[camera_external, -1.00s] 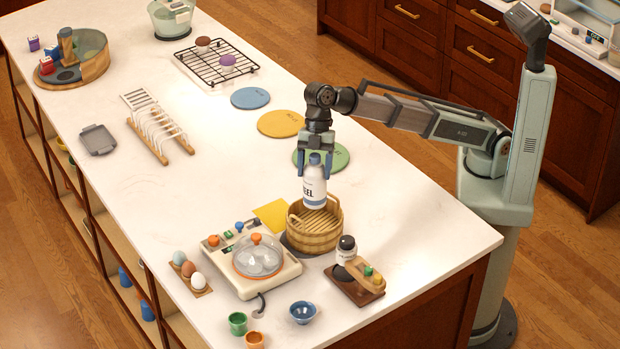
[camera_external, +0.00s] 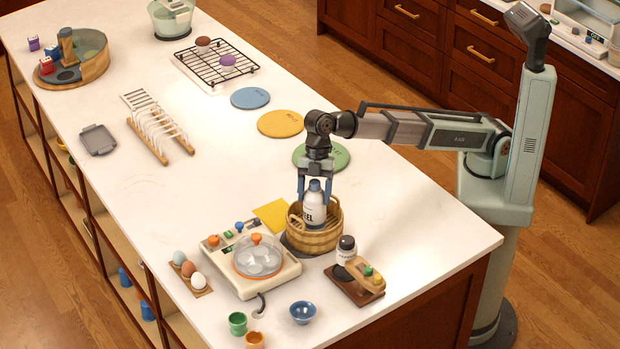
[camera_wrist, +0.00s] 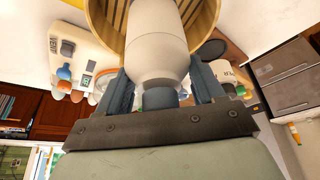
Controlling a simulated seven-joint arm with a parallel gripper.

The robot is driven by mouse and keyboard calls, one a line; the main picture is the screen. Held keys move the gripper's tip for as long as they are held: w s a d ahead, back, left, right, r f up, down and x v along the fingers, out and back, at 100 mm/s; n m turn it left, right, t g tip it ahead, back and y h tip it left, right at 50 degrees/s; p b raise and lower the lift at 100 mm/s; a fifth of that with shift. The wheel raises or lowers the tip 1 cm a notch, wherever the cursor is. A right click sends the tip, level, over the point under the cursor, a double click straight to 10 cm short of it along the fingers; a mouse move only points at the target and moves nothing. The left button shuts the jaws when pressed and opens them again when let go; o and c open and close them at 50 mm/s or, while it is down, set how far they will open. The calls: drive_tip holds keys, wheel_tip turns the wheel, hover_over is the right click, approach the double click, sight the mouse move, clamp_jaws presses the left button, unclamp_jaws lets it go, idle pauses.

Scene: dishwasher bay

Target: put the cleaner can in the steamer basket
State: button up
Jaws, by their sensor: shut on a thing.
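The cleaner can (camera_external: 314,208) is a white bottle with a dark lettered label and a blue-grey cap. It stands about upright inside the steamer basket (camera_external: 318,240), a round woven wooden basket with a slatted inside. The basket wall hides the can's lower part, so I cannot tell whether it touches the bottom. My gripper (camera_external: 314,190) points down over the basket, shut on the can at its cap end. In the wrist view the can (camera_wrist: 157,45) lies between the two blue fingers of my gripper (camera_wrist: 160,95), with the basket rim (camera_wrist: 97,22) around it.
A white cooker with a glass lid (camera_external: 258,258) stands left of the basket. A dark-capped bottle (camera_external: 346,252) on a wooden stand is close at the front right. A yellow sheet (camera_external: 272,214) and a green disc (camera_external: 335,160) lie nearby. The middle of the counter is clear.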

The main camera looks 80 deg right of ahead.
drive_tip(key=shift+f, duration=0.15)
drive_tip(key=o, duration=1.6)
drive_tip(key=shift+o, duration=0.2)
drive_tip(key=v, duration=1.2)
drive_tip(key=shift+d, duration=0.1)
